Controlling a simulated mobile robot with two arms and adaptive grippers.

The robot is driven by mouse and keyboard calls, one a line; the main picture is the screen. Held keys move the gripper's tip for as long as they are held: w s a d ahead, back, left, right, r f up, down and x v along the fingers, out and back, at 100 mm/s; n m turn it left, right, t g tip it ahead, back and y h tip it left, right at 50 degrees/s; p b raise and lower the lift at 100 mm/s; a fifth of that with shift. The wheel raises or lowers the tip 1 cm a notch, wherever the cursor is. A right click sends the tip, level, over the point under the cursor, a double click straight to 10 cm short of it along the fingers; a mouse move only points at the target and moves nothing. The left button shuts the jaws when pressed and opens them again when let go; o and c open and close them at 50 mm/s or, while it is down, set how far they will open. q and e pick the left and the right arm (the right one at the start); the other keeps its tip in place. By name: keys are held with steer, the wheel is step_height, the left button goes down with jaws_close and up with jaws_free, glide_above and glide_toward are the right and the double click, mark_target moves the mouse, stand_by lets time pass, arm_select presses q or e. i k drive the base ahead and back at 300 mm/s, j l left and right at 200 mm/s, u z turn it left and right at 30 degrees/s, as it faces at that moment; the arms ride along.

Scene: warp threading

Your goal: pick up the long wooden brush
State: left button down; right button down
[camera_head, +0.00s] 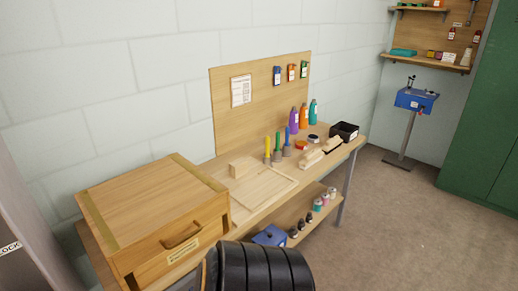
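Two pale wooden brush-like pieces lie near the right end of the workbench. The nearer one (311,159) has a blocky top. The farther one (331,146) is long and shows dark material along its edge, beside the black bin. They are small in the view, and I cannot tell for certain which is the long wooden brush. Neither of my grippers shows in the head view.
The workbench (247,216) stands along the wall. It bears a wooden drawer box (150,205), a wooden tray (284,188), upright coloured tools, bottles (304,117) and a black bin (344,131). A lower shelf holds small items. Open floor (400,230) lies to the right.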

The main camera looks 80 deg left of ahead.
mark_target(312, 158)
steer(key=u, duration=2.1)
steer(key=i+u, duration=0.1)
steer(key=i+l, duration=0.05)
